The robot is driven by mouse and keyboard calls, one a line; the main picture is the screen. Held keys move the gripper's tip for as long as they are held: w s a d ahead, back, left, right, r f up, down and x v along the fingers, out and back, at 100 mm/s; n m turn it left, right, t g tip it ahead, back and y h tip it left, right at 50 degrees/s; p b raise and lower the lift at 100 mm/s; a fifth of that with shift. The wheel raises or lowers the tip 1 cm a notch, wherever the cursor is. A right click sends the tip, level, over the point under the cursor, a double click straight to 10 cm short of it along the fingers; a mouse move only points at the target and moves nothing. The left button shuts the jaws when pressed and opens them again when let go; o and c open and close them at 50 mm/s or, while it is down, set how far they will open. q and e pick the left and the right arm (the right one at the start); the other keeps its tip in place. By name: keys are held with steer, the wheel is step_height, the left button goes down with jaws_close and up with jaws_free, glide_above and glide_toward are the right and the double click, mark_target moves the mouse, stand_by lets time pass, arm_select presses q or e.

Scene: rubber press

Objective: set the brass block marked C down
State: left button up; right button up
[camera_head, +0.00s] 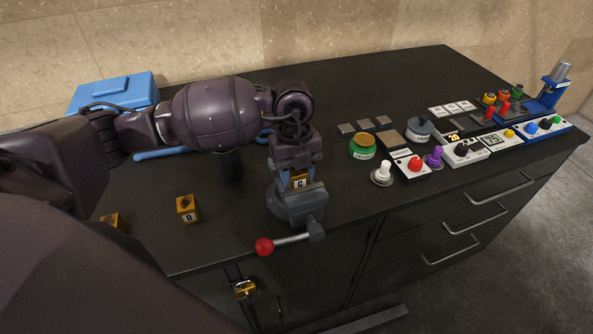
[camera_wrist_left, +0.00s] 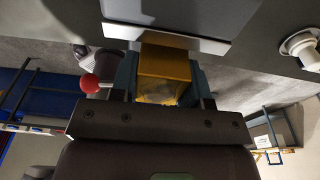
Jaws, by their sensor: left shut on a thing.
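The brass block marked C (camera_head: 298,183) is in my left gripper (camera_head: 297,170), upright at the grey vise (camera_head: 300,207) near the table's front edge. In the left wrist view the block (camera_wrist_left: 164,72) sits between the two fingers of the left gripper (camera_wrist_left: 163,88), which is shut on it. Its far end is by the grey vise jaw (camera_wrist_left: 168,38). I cannot tell whether the block touches the vise. The vise has a lever with a red knob (camera_head: 264,247). My right gripper is not in view.
A brass block marked D (camera_head: 188,209) stands left of the vise, with another brass block (camera_head: 115,221) further left. A blue case (camera_head: 115,93) is at the back left. A green-and-orange jar (camera_head: 362,147), a white knob (camera_head: 381,174) and control panels fill the right side.

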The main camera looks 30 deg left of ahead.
arm_select(q)
steer(key=shift+f, duration=0.1)
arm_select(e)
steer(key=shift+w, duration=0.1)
arm_select(q)
steer(key=o, duration=1.2)
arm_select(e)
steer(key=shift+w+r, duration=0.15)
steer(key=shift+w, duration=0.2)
arm_select(q)
steer(key=r, duration=0.7)
steer(key=w+a+r, duration=0.1)
steer(key=r, duration=0.3)
steer(key=shift+r, duration=0.65)
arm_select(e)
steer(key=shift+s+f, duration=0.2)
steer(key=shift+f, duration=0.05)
